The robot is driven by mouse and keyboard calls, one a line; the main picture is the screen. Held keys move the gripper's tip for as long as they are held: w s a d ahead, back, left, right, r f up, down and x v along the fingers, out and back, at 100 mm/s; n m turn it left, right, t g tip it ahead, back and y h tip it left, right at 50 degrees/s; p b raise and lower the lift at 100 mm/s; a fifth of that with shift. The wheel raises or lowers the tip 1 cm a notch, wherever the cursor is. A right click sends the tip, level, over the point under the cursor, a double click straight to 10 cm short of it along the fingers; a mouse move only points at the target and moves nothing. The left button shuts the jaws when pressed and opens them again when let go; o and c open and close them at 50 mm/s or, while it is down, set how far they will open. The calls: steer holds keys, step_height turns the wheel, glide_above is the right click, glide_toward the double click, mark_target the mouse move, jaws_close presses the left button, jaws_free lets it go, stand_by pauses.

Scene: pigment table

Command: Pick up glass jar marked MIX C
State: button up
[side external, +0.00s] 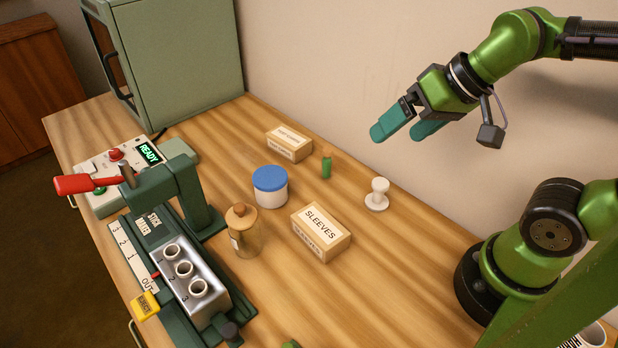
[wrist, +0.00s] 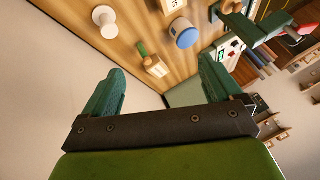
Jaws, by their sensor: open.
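An amber glass jar (side external: 247,238) with a wooden lid stands upright on the table, left of the SLEEVES box and beside the green press. Only the edge of its pale label shows and I cannot read it, so I cannot confirm MIX C. My gripper (side external: 407,128) is open and empty, high above the table near the back wall, well up and right of the jar. In the wrist view my gripper (wrist: 160,75) shows its two green fingers spread with nothing between them.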

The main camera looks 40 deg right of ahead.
steer(key=w+a+n+g, duration=0.4)
steer(key=w+a+n, duration=0.1)
steer(key=w+a, duration=0.5)
steer(key=n+g+h, duration=0.2)
steer(key=n, duration=0.5)
glide_above(243, 221)
steer(key=w, duration=0.2)
steer(key=shift+f, duration=0.9)
steer(key=f, duration=0.7)
steer(key=d+f, duration=0.1)
steer(key=f, duration=0.2)
steer(key=shift+s+f, duration=0.2)
steer(key=shift+f, duration=0.1)
steer(key=shift+s+a+f, duration=0.1)
steer(key=shift+f, duration=1.4)
steer(key=shift+s+a+f, duration=0.1)
steer(key=shift+f, duration=1.35)
steer(key=shift+w+r, duration=0.1)
steer(key=c, duration=1.2)
